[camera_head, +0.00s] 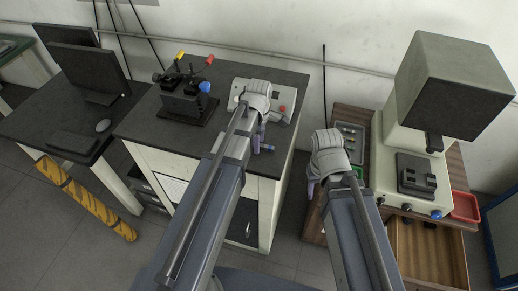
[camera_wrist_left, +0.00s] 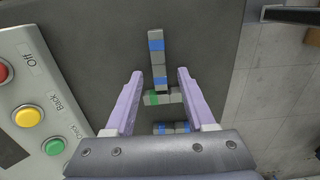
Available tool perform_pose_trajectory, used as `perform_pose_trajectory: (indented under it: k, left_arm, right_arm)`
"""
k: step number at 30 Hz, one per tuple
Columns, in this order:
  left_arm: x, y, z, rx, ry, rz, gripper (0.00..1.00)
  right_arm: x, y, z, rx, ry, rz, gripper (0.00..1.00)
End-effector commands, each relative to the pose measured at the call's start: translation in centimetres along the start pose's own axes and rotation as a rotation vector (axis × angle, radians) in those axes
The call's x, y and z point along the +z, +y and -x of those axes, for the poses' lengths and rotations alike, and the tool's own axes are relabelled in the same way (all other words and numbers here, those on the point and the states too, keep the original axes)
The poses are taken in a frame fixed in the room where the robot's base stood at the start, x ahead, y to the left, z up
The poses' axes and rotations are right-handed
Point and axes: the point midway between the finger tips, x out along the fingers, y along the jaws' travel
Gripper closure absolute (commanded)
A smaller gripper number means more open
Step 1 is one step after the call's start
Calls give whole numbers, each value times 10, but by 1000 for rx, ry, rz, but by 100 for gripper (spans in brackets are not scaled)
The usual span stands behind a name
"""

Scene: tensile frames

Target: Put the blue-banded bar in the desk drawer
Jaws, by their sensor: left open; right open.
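In the left wrist view, a grey bar with blue bands (camera_wrist_left: 157,50) lies lengthwise on the dark bench top, its near end between my left fingers. A grey bar with a green band (camera_wrist_left: 163,98) lies crosswise at that end. Another grey piece with blue bands (camera_wrist_left: 171,128) shows nearer, partly hidden by the gripper. My left gripper (camera_wrist_left: 160,76) is open above them; in the head view it (camera_head: 260,133) hangs over the bench's front right, beside a blue-tipped bar (camera_head: 267,148). My right gripper (camera_head: 328,182) is open and empty, left of the wooden desk. An open drawer (camera_head: 425,254) extends from that desk.
A control panel with coloured buttons (camera_wrist_left: 40,90) stands left of the bars. The head view shows a black fixture (camera_head: 190,105) on the bench, a large boxy instrument (camera_head: 445,90), a red tray (camera_head: 465,206) on the desk, and a gap between bench and desk.

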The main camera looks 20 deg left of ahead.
Motion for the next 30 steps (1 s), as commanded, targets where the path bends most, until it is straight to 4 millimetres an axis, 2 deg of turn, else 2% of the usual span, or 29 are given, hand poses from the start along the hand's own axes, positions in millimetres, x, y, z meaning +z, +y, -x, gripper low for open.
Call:
perform_pose_trajectory:
  k: [3, 17, 30]
  left_arm:
    - [0, 0, 1, 0, 0, 0, 47]
    - [0, 0, 1, 0, 0, 0, 99]
    - [0, 0, 1, 0, 0, 0, 100]
  right_arm:
    - [0, 0, 1, 0, 0, 0, 51]
    - [0, 0, 1, 0, 0, 0, 51]
    - [0, 0, 1, 0, 0, 0, 51]
